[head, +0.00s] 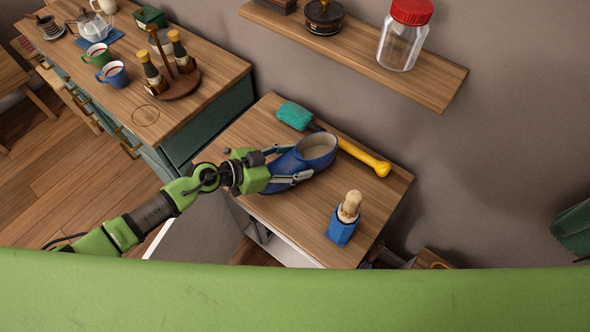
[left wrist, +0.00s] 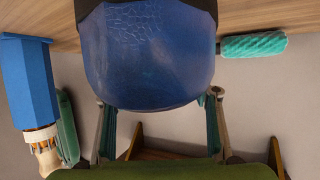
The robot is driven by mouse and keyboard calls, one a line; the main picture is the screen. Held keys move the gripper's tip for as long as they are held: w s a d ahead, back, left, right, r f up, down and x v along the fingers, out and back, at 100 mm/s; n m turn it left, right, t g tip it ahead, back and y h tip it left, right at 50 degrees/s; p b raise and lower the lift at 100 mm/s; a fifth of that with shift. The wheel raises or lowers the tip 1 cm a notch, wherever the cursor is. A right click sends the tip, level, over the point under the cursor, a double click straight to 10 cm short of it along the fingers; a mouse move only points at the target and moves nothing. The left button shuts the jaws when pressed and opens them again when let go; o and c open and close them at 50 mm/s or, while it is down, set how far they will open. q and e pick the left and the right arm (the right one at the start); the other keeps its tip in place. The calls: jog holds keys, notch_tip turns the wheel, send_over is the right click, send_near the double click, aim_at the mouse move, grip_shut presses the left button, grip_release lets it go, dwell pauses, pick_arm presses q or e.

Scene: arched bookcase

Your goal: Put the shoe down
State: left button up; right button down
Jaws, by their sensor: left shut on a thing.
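The blue shoe (head: 297,166), with a pale lining in its opening, is at the middle of the small wooden table (head: 240,140). My left gripper (head: 290,166) is shut on the shoe, with one finger on each side of it. In the left wrist view the shoe's blue surface (left wrist: 145,55) fills the upper middle between the fingers (left wrist: 160,115). I cannot tell whether the shoe's sole touches the tabletop. My right gripper is not in view.
A yellow-handled tool (head: 363,156) and a teal brush-like item (head: 294,115) lie behind the shoe. A shelf (head: 440,82) with a red-lidded jar (head: 403,40) is above. A green cabinet (head: 215,115) adjoins at left.

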aim_at(294, 168)
pick_arm(q)
notch_tip(294, 168, down, 3)
jog(key=shift+f+b, duration=0.1)
jog(key=shift+b, duration=0.45)
jog(key=o, duration=1.3)
